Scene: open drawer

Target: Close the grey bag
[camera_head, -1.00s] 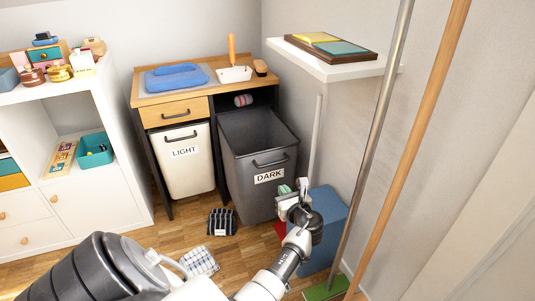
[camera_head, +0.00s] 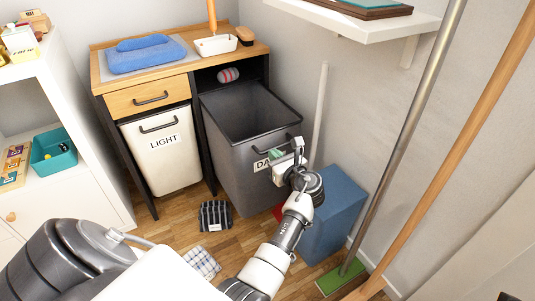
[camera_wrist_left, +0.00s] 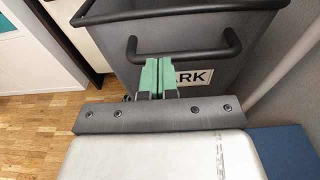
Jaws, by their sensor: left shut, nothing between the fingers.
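The grey bag (camera_head: 245,120) is a dark bin labelled DARK, pulled out and tilted forward from the right side of the wooden cabinet, its open top showing. Its dark handle (camera_head: 288,142) runs across the front above the label; the handle also shows in the left wrist view (camera_wrist_left: 205,57). My left gripper (camera_head: 277,155) is at the bag's front, by the handle and label. In the left wrist view its green fingers (camera_wrist_left: 158,63) are together and empty, with their tips at or just below the handle bar; I cannot tell whether they touch it. My right gripper is not in view.
A white bag labelled LIGHT (camera_head: 163,150) sits left of the grey bag. A blue box (camera_head: 335,210) stands at the right, near leaning poles. Dark striped cloth (camera_head: 215,215) and a checked cloth (camera_head: 202,262) lie on the floor. A white shelf (camera_head: 370,22) overhangs at upper right.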

